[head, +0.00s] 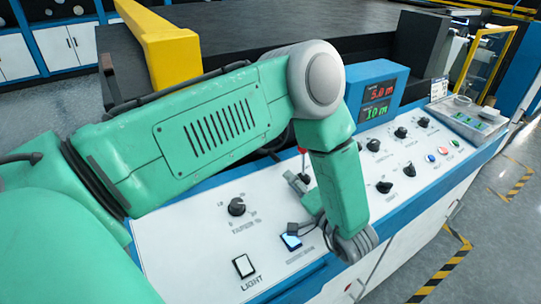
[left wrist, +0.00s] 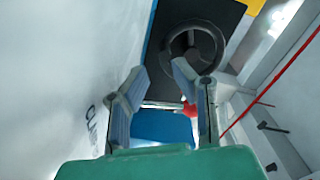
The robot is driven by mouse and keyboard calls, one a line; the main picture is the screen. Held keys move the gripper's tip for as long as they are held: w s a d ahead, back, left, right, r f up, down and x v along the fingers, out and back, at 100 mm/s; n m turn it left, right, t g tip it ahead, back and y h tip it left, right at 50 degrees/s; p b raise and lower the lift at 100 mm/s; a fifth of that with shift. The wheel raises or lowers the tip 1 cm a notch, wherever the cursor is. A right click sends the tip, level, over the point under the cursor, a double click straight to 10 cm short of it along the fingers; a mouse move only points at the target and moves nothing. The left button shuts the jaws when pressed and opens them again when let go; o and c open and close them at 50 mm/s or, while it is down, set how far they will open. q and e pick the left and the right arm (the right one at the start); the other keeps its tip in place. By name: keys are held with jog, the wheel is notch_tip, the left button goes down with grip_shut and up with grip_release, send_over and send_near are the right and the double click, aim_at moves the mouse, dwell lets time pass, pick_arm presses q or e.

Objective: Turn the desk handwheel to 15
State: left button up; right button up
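In the left wrist view, the dark round handwheel (left wrist: 193,46) has a thick rim and a central hub. It lies beyond my left gripper's fingertips, a little right of the gap. My left gripper (left wrist: 160,73) is open, its two grey-blue fingers apart with nothing clamped. In the head view my left gripper (head: 293,205) hangs low over the panel, partly hidden by my forearm. I cannot make out the handwheel clearly there; my arm covers much of that area. I cannot read its setting. My right gripper is not in view.
A red-tipped lever (head: 303,151) stands by my left forearm; a red knob (left wrist: 190,109) shows near the right finger. The white panel (head: 185,250) carries a dial (head: 237,207), a light switch (head: 244,266) and several knobs. A blue display box (head: 377,88) stands behind.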

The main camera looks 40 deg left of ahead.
aim_at(279, 161)
pick_arm(q)
jog(key=shift+w+a+r, duration=0.3)
jog(key=shift+w+a, duration=0.05)
jog(key=shift+w+a+r+p, duration=0.35)
jog(key=shift+w+a+p, duration=0.05)
jog(key=shift+w+p, duration=0.15)
jog(key=shift+x, duration=1.2)
jog(key=a, duration=0.2)
jog(key=a+f, duration=0.1)
jog(key=a, duration=0.2)
jog(key=shift+w+a+p, duration=0.2)
jog(key=shift+a+p, duration=0.1)
jog(key=shift+p, duration=0.05)
jog(key=shift+f, duration=0.1)
jog(key=shift+d, duration=0.85)
grip_shut()
jog(key=shift+w+d+r, duration=0.2)
jog(key=shift+d+r, duration=0.05)
jog(key=shift+d, duration=0.15)
jog(key=shift+a, duration=0.2)
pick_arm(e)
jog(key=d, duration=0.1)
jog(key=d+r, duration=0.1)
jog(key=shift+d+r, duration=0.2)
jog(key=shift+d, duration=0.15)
